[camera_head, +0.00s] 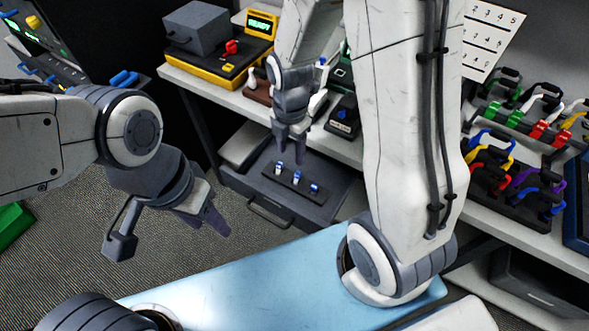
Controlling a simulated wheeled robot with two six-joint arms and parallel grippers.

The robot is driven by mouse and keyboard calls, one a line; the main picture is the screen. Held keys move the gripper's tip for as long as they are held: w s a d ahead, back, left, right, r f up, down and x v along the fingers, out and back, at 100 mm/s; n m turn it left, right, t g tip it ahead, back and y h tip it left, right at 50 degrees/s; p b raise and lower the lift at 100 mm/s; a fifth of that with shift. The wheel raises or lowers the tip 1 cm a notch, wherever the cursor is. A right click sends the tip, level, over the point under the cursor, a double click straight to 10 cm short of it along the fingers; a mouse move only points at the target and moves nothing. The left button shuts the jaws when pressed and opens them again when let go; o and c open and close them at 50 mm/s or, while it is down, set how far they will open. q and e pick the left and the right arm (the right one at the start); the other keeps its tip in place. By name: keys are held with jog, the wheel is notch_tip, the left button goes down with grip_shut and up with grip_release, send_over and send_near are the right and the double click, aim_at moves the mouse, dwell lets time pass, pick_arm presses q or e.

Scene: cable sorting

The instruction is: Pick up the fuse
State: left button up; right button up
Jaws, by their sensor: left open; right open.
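Small blue-and-white pieces that look like fuses stand in a row on a dark strip (290,182) in the open drawer (262,193). The left one is the fuse (279,169), the middle one is another fuse (297,177), and a third fuse (314,188) is at the right. My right gripper (290,150) points down just above and behind the left and middle fuses, with its fingers apart and nothing between them. I cannot tell its exact height above them. My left gripper (213,222) is open and empty over the floor, left of the drawer.
The white workbench (203,84) runs above the drawer. It carries a yellow device (218,65) with a green display, a dark device (343,122) and a rack of coloured cables (510,185). My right forearm covers the middle of the bench.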

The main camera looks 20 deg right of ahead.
jog(key=d+f+n, duration=0.2)
send_over(297, 175)
notch_tip(297, 175, down, 4)
jog(key=shift+f, duration=3.1)
grip_shut()
